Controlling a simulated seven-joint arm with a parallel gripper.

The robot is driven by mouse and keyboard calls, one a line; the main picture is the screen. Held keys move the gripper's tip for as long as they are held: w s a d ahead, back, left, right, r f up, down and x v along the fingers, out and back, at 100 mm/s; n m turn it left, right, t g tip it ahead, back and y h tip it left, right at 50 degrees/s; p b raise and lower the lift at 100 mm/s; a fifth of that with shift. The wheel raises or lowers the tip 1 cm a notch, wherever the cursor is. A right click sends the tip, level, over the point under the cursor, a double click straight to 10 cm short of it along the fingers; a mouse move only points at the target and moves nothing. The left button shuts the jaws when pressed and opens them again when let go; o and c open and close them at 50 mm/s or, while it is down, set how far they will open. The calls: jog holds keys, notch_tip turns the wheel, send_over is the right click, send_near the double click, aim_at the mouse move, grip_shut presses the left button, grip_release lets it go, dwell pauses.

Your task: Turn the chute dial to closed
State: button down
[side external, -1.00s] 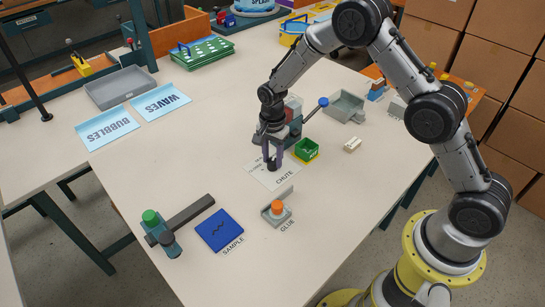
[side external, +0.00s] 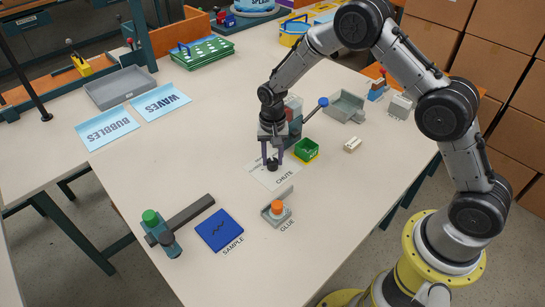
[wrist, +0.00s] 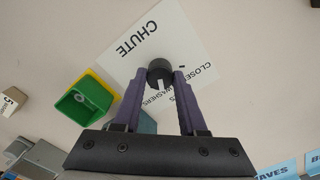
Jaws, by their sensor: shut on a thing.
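The chute dial (wrist: 160,70) is a round black knob on a white card (wrist: 188,35) marked CHUTE, CLOSED and WASHERS. In the wrist view its white pointer mark faces down the picture, toward the WASHERS lettering. The dial also shows in the side view (side external: 272,165). My gripper (side external: 272,160) points straight down over the card. Its two purple fingers stand on either side of the dial, and the wrist view shows the fingertips (wrist: 160,74) shut on it. The fingers and the knob cover some of the card's lettering.
A green bin (side external: 307,149) on a yellow base stands right of the card. The machine with a blue-tipped lever (side external: 323,102) is behind my gripper. An orange-capped glue bottle (side external: 277,207) and the blue sample pad (side external: 220,230) lie nearer.

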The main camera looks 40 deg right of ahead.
jog(key=n, duration=0.4)
jog(key=shift+n, duration=0.3)
jog(key=n, duration=0.4)
jog(key=shift+n, duration=0.3)
jog(key=n, duration=0.4)
jog(key=shift+n, duration=2.1)
jog(key=shift+c, duration=2.3)
grip_release()
